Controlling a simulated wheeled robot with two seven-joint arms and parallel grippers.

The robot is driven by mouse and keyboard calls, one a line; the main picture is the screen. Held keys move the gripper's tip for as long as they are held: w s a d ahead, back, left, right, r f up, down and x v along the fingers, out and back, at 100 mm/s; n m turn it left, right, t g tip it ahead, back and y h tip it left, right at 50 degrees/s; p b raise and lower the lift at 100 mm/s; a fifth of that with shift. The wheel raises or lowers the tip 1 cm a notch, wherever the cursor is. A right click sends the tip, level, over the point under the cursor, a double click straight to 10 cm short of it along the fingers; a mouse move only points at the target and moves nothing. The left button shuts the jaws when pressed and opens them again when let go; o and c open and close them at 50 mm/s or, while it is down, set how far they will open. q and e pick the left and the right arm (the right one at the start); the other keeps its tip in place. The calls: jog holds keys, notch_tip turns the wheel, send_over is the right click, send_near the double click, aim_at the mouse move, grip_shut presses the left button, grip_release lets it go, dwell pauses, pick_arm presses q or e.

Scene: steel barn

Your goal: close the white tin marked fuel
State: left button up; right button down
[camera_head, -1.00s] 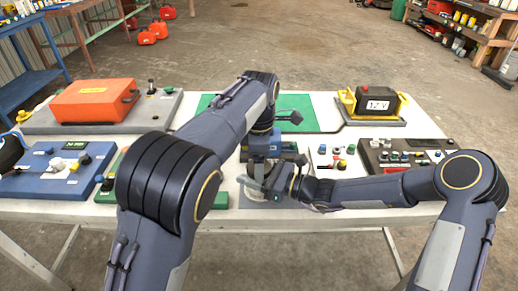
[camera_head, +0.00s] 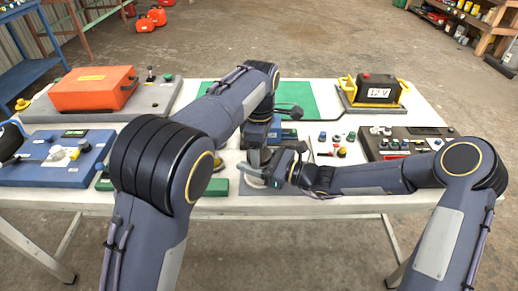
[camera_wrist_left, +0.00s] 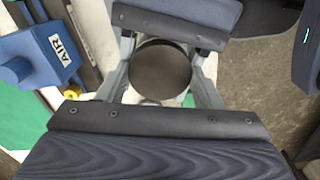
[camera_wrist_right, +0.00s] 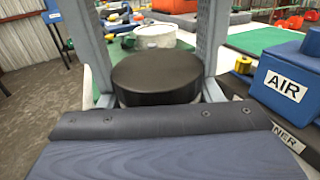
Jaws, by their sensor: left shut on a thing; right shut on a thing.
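A round black lid (camera_wrist_left: 160,72) sits between the fingers of my left gripper (camera_wrist_left: 165,75), which reaches down from above and is shut on it. The lid also shows in the right wrist view (camera_wrist_right: 156,78). The white tin (camera_head: 252,170) is mostly hidden under the lid and behind my grippers in the head view; its marking cannot be read. My right gripper (camera_head: 275,170) comes in low from the right, just below my left gripper (camera_head: 258,150), and is shut around the tin's body. Whether the lid touches the tin's rim is hidden.
A blue block marked AIR (camera_wrist_right: 285,82) stands close behind the tin. An orange case (camera_head: 92,88), a blue panel (camera_head: 50,158), a black 12 V battery (camera_head: 378,90) and a dark panel (camera_head: 405,143) stand around. A green mat (camera_head: 308,100) has free room at the back.

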pick_arm(q)
jog(key=m, duration=0.7)
jog(key=o, duration=1.1)
jog(key=shift+r, duration=2.25)
jog(key=shift+c, duration=0.5)
